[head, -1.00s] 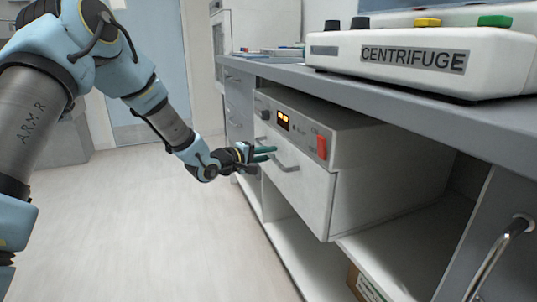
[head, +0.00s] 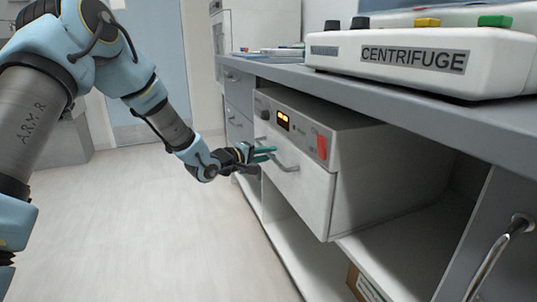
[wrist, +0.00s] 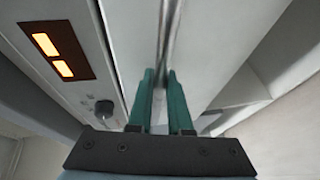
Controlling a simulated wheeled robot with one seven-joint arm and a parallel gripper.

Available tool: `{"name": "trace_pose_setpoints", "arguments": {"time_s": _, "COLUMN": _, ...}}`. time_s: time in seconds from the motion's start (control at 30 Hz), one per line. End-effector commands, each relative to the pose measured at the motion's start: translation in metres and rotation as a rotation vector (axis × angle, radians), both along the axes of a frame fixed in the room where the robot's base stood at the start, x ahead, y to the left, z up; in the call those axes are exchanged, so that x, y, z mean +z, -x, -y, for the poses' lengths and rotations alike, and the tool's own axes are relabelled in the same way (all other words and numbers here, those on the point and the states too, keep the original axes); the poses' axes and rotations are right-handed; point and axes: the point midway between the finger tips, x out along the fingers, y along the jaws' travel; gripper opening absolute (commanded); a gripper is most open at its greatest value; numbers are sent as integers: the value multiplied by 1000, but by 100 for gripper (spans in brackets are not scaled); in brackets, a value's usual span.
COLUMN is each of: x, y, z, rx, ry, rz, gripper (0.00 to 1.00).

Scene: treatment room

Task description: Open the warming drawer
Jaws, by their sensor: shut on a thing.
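The warming drawer (head: 300,197) is the white front of a boxy unit under the counter, below a panel with a lit orange display (head: 283,120) and a red switch (head: 322,147). Its metal handle (head: 289,167) runs across the upper part of the front. My gripper (head: 266,154) has its teal fingers closed on the handle from the left. In the wrist view, the handle (wrist: 171,40) runs up from between the fingers (wrist: 165,95). The drawer front looks about flush with the unit, with no clear gap; the part behind my gripper is hidden.
A centrifuge (head: 430,62) stands on the grey counter (head: 400,97) above. Below the unit is an open shelf with a cardboard box (head: 362,284). A cabinet door with a metal handle (head: 497,262) is at the right. The floor (head: 150,220) is clear.

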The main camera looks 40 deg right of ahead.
Motion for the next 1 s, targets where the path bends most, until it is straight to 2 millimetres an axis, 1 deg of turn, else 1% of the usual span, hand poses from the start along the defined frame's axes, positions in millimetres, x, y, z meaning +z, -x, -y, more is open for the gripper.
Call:
{"name": "trace_pose_setpoints", "arguments": {"time_s": 0.17, "x": 1, "y": -4, "z": -9, "rx": 2, "ry": -3, "rz": -1, "gripper": 0}}
{"name": "trace_pose_setpoints", "arguments": {"time_s": 0.27, "x": 3, "y": -9, "z": -20, "rx": 4, "ry": -3, "rz": -1, "gripper": 0}}
{"name": "trace_pose_setpoints", "arguments": {"time_s": 0.37, "x": 4, "y": -16, "z": -38, "rx": 5, "ry": -4, "rz": -3, "gripper": 0}}
{"name": "trace_pose_setpoints", "arguments": {"time_s": 0.47, "x": 5, "y": -24, "z": -60, "rx": 6, "ry": -4, "rz": -5, "gripper": 0}}
{"name": "trace_pose_setpoints", "arguments": {"time_s": 0.8, "x": 5, "y": -58, "z": -147, "rx": 6, "ry": -3, "rz": -4, "gripper": 0}}
{"name": "trace_pose_setpoints", "arguments": {"time_s": 1.0, "x": 4, "y": -75, "z": -191, "rx": 5, "ry": -3, "rz": -2, "gripper": 0}}
